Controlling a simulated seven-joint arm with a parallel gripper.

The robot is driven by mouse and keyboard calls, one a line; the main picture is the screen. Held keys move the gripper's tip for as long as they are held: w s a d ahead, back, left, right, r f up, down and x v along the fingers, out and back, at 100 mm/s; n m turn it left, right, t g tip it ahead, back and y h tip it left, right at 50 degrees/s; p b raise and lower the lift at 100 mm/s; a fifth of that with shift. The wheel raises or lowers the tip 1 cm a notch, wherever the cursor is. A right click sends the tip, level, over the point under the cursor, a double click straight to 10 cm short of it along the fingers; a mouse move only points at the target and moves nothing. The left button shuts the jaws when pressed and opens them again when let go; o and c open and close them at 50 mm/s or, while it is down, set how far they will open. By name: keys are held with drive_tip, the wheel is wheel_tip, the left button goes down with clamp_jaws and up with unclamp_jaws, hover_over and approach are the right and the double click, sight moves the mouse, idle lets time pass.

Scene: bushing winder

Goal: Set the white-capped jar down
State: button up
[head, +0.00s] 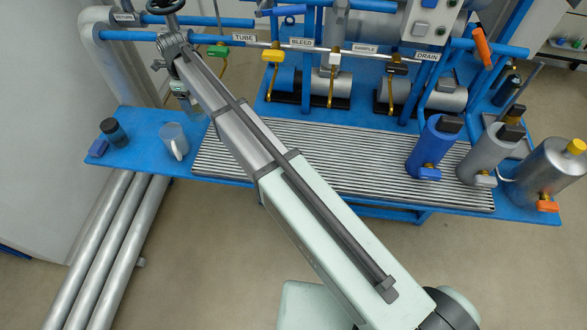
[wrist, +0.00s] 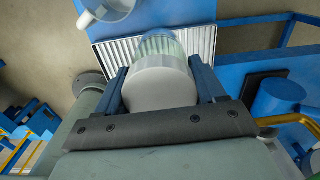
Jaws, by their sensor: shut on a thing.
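My gripper (wrist: 162,72) is shut on the white-capped jar. The jar's round white cap (wrist: 160,88) sits between the two blue fingers in the wrist view, and its clear greenish body (wrist: 161,44) points away beyond the cap. In the head view my gripper (head: 178,86) is at the far end of my arm, with a small part of the jar (head: 186,103) showing below it. The jar is over the left end of the ribbed grate (wrist: 196,39). I cannot tell whether its base touches the grate.
A clear mug (head: 173,139) stands left of the grate on the blue bench (head: 222,175), near a dark jar (head: 113,132) and a small blue block (head: 98,148). Blue, grey and silver bottles (head: 434,145) stand at the right end. Labelled valves and pipes (head: 334,59) run behind. The middle grate is clear.

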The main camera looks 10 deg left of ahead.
drive_tip(key=s+d+n, duration=0.9)
drive_tip(key=d+n, duration=0.1)
drive_tip(key=n, duration=0.7)
drive_tip(key=shift+s+d+n, duration=0.3)
drive_tip(key=shift+s+d, duration=0.1)
drive_tip(key=shift+f, duration=5)
drive_tip(key=shift+f, duration=0.1)
drive_tip(key=o, duration=1)
drive_tip(key=shift+o, duration=0.2)
